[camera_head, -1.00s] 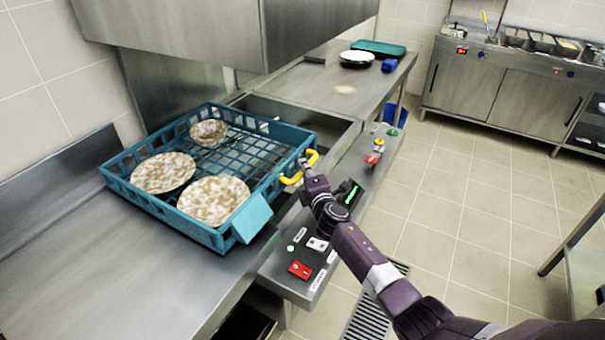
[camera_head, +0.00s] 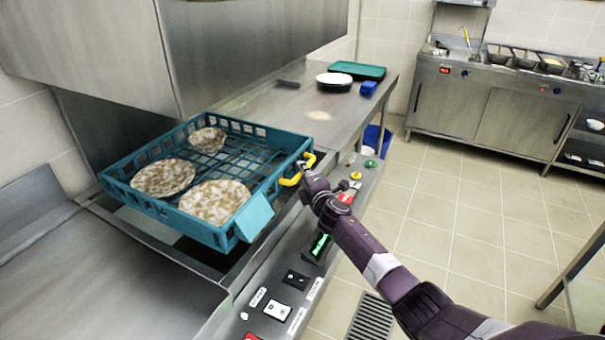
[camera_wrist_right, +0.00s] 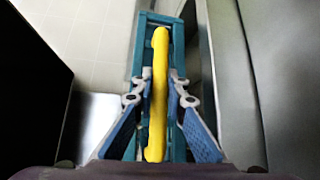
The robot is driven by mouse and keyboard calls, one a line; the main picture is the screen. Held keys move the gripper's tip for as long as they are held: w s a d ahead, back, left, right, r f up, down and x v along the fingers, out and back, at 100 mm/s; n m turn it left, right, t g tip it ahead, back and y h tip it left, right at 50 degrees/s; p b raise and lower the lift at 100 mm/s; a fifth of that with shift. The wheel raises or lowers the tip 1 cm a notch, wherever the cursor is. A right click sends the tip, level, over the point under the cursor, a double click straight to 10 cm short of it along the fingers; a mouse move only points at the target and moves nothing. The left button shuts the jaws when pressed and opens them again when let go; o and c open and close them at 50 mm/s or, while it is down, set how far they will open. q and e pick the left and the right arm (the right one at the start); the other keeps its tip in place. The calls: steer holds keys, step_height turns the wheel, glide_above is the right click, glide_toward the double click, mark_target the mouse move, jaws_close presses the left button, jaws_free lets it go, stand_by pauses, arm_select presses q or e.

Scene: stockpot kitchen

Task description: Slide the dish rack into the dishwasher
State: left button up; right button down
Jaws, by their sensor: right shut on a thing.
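The teal dish rack (camera_head: 165,207) holds two dirty plates (camera_head: 214,202) and a dirty bowl (camera_head: 208,140). It lies over the dark opening of the dishwasher (camera_head: 120,52), under the raised steel hood. A light blue flap (camera_head: 253,217) hangs on its front corner. My right gripper (camera_head: 304,169) is at the rack's right side, shut on its yellow handle (camera_head: 290,181). In the right wrist view the yellow handle (camera_wrist_right: 158,95) runs between the two fingers, with the teal rack behind. My left gripper is not in view.
A steel counter (camera_head: 312,112) beyond the rack carries a white plate (camera_head: 334,80), a teal tray (camera_head: 358,69) and a blue item (camera_head: 368,88). A control ledge with switches (camera_head: 276,309) runs along the front. The left counter (camera_head: 100,275) is bare.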

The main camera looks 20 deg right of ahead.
steer(key=shift+w+d+f, duration=0.1)
steer(key=shift+w+d, duration=0.1)
steer(key=shift+d, duration=0.15)
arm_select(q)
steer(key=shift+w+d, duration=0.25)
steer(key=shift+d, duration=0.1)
arm_select(e)
steer(key=c, duration=2.2)
jaws_free()
steer(key=shift+s+a, duration=0.1)
steer(key=shift+s, duration=0.55)
steer(key=s, duration=0.3)
steer(key=s+a+r, duration=0.1)
steer(key=s, duration=0.6)
steer(key=shift+s+a+r, duration=0.2)
steer(key=shift+s+r, duration=0.05)
steer(key=shift+r, duration=0.1)
